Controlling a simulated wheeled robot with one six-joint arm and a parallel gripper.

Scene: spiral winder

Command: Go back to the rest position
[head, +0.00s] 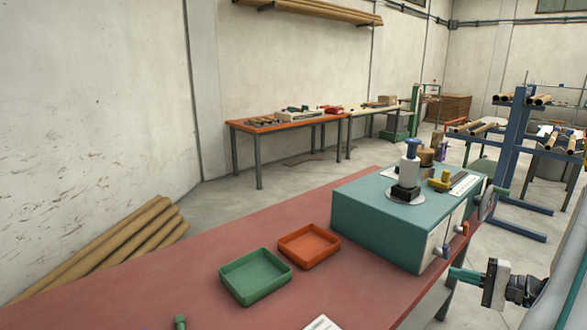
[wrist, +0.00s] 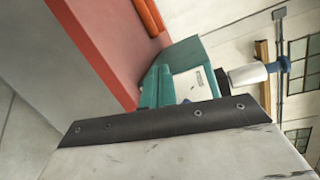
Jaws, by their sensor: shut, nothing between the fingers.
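My gripper (head: 456,273) shows at the lower right in the head view, with teal fingers pointing left. It is shut and empty, in front of the right end of the red bench (head: 190,262) and apart from the teal machine box (head: 380,232). A white and blue upright post (head: 410,165) stands on a dark block on top of the box. The wrist view is tilted and shows the bench (wrist: 108,45), the teal box (wrist: 183,53) and a white and blue cylinder (wrist: 248,74).
A green tray (head: 254,275) and an orange tray (head: 308,246) sit on the bench. Small levers (head: 463,229) stick out from the box's front. A blue rack (head: 513,150) with tubes stands at the right. Brown tubes (head: 130,240) lean at the left wall. Floor is open behind the bench.

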